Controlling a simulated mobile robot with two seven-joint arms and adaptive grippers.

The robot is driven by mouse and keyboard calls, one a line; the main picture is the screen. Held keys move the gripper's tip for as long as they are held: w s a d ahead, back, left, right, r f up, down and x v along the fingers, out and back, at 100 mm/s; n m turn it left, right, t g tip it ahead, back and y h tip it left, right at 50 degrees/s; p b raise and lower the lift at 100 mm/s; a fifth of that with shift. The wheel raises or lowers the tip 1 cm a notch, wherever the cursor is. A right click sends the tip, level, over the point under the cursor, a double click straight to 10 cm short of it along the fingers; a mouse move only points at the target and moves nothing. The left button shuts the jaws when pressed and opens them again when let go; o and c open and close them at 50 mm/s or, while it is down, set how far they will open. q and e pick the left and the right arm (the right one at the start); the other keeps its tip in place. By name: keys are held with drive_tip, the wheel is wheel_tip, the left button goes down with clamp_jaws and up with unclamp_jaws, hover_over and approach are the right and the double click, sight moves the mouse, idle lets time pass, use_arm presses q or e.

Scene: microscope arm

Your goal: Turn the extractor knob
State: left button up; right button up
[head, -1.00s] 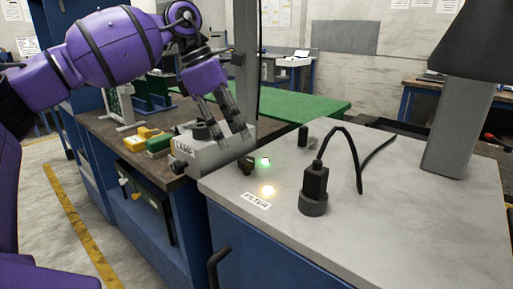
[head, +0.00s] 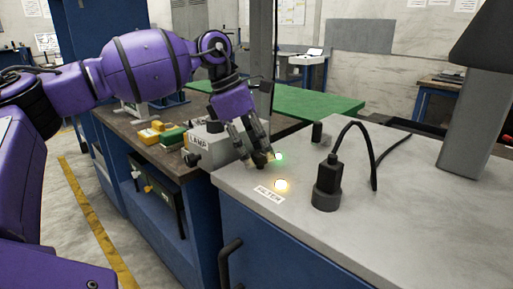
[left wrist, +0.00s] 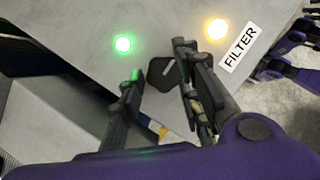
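The extractor knob looks like a small dark knob (head: 260,158) at the near-left corner of the grey cabinet top, between a green light (head: 279,157) and a yellow light (head: 281,185). In the left wrist view the knob (left wrist: 163,73) shows from above as a dark shape with a light mark on it. My left gripper (head: 254,156) points down at it. In the left wrist view its fingers (left wrist: 158,66) are apart, one on each side of the knob. The right finger looks very near the knob or touching it; the left one shows a gap.
A FILTER label (head: 269,193) lies by the yellow light. A grey LAMP box (head: 205,147) stands close left of my gripper on the lower bench. A black plug with a cable (head: 328,180) and a small black cylinder (head: 319,132) stand to the right. The front right of the top is clear.

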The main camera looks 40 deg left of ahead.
use_arm(q)
drive_tip(key=shift+r, duration=0.1)
drive_tip(key=c, duration=0.6)
drive_tip(key=shift+o, duration=0.2)
